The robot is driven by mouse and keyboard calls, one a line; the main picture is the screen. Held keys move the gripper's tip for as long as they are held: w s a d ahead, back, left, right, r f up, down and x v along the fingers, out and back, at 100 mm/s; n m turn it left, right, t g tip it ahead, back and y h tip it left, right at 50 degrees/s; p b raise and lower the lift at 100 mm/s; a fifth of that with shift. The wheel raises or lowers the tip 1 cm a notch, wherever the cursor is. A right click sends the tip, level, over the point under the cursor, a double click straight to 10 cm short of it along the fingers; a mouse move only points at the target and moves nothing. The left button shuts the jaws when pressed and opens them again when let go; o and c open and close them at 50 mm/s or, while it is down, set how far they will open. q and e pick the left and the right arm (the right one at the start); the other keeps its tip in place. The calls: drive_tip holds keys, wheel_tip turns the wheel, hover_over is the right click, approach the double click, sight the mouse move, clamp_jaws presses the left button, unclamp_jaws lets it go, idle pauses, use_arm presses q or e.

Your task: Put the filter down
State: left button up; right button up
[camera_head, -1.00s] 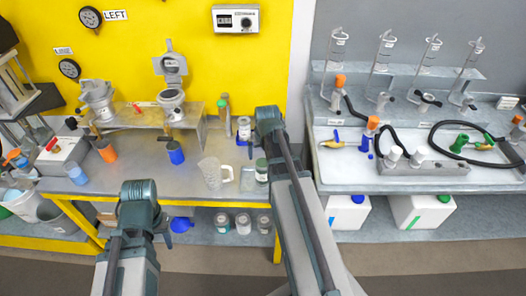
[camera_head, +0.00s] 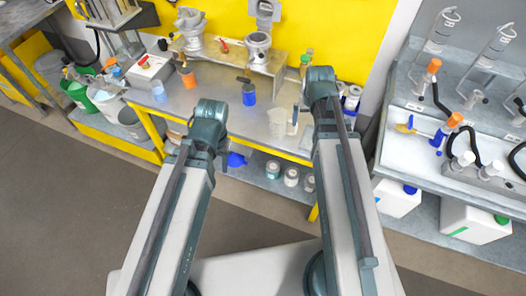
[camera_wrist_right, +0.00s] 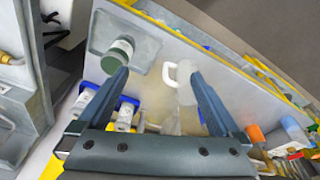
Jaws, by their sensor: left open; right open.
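I cannot tell for sure which thing is the filter; no gripper holds one. My right gripper (camera_wrist_right: 160,73) is open and empty over the steel bench (camera_wrist_right: 200,52). A jar with a dark green lid (camera_wrist_right: 118,56) stands by its left fingertip, on a grey rectangular plate (camera_wrist_right: 102,28). A clear jug (camera_wrist_right: 187,90) with a white handle is by its right fingertip; it also shows in the head view (camera_head: 277,123). In the head view my right gripper (camera_head: 320,90) hides the jar. My left gripper (camera_head: 212,125) is open in front of the bench, its fingertips mostly hidden.
Jars (camera_head: 291,176) sit on the lower shelf. A grey bench with glassware (camera_head: 405,143) is at right. Open floor lies front left.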

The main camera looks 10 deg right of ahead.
drive_tip(key=s+a+n+g, duration=0.1)
drive_tip(key=s+a+n, duration=0.1)
drive_tip(key=s+a, duration=0.4)
drive_tip(key=s+a+n+g, duration=0.1)
drive_tip(key=s+a+n, duration=0.2)
drive_tip(key=a, duration=1)
drive_tip(key=s, duration=0.3)
drive_tip(key=shift+a+n+h, duration=0.25)
drive_tip(key=shift+n+h, duration=0.05)
drive_tip(key=shift+w+f, duration=0.1)
drive_tip(key=shift+f, duration=0.05)
wheel_tip(320, 180, down, 2)
drive_tip(key=shift+f+b, duration=0.25)
drive_tip(key=shift+b, duration=1)
